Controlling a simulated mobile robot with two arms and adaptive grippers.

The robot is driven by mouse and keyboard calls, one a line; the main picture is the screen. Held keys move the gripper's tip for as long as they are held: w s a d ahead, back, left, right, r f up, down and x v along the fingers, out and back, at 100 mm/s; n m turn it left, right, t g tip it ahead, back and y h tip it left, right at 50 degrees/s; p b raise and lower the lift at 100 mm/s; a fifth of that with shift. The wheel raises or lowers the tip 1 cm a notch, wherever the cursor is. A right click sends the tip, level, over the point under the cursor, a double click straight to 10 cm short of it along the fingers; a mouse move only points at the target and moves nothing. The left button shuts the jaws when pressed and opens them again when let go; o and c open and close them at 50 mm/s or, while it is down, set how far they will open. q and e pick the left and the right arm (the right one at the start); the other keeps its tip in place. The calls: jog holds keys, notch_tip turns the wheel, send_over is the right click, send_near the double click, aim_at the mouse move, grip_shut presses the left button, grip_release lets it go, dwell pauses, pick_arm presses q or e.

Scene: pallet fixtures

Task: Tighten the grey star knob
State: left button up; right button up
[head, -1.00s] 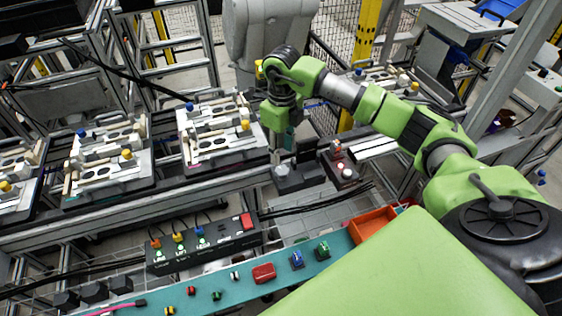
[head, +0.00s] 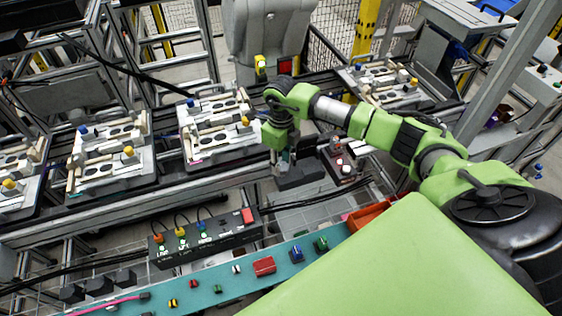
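My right gripper (head: 287,160) points down from the green wrist, over a dark grey block (head: 300,180) beside the conveyor rail. Its fingers are small and dark against the block, so I cannot tell whether they are open or shut, or whether they touch anything. I cannot clearly make out the grey star knob; a small grey part on top of the block seen earlier is now mostly behind the gripper. My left gripper is not in view.
A pallet fixture (head: 214,151) with blue and yellow knobs stands left of the gripper, with more along the rail. A box with red and white buttons (head: 346,168) is close on the right. A control box (head: 205,241) and a teal strip (head: 215,291) lie in front.

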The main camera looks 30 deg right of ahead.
jog(key=shift+m, duration=0.3)
jog(key=shift+b, duration=0.3)
jog(key=m+b, duration=0.1)
jog(key=m, duration=0.1)
jog(key=shift+m, duration=0.4)
jog(key=m+b, duration=0.1)
jog(key=m, duration=0.1)
jog(key=shift+d+m, duration=0.15)
jog(key=shift+m, duration=0.15)
jog(key=m, duration=0.3)
jog(key=shift+m+b, duration=0.4)
jog(key=m, duration=0.5)
jog(key=shift+d+r+b, duration=0.1)
jog(key=shift+d+b, duration=0.05)
jog(key=shift+b, duration=0.2)
jog(key=m, duration=0.5)
